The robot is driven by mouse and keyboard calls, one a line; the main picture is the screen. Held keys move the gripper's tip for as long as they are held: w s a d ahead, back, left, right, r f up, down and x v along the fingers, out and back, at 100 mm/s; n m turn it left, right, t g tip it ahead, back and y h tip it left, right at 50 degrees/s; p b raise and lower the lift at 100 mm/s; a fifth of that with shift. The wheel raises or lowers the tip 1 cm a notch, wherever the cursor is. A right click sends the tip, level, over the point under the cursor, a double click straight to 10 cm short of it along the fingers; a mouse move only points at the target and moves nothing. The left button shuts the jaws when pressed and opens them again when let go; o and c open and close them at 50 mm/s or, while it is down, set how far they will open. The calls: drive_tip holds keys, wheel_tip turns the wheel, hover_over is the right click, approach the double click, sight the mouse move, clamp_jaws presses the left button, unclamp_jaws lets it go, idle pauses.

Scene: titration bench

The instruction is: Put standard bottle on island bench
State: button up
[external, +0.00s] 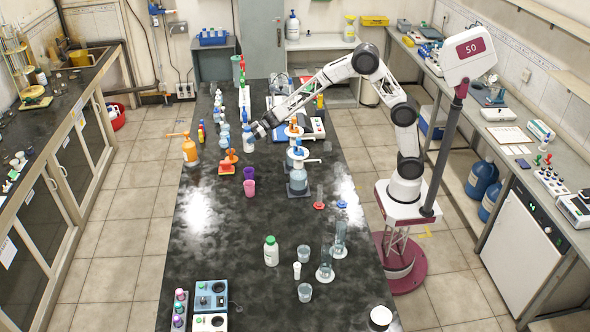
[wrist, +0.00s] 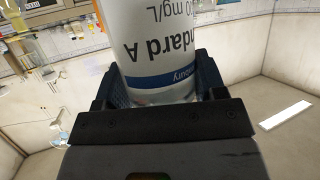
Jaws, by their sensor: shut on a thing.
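The standard bottle (wrist: 150,45) fills the upper middle of the wrist view. It is white with a blue band, and its label reads upside down with "ndard A" and "mg/L" visible. My gripper (wrist: 160,88) is shut on it, with one jaw on each side. In the external view my gripper (external: 256,130) reaches left over the island bench (external: 215,265), which has a dark, glossy top. A small pale bottle with a blue label (external: 248,140) shows at its jaws. I cannot tell whether its base touches the bench top.
An orange dispenser bottle (external: 190,151), a purple cup (external: 249,173) and a pink cup (external: 249,188) stand near my gripper. A blue-grey dispenser bottle (external: 298,178) stands to the right. Glassware and a green-capped bottle (external: 271,251) are in front.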

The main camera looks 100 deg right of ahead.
sight(250, 148)
drive_tip(key=shift+f, duration=2.05)
drive_tip(key=shift+f, duration=1.9)
drive_tip(key=shift+f, duration=0.1)
drive_tip(key=o, duration=1.1)
drive_tip(key=shift+o, duration=0.2)
drive_tip(key=shift+s+d+r, duration=0.15)
drive_tip(key=shift+s+r, duration=0.1)
drive_tip(key=v, duration=1.1)
drive_tip(key=shift+s, duration=0.15)
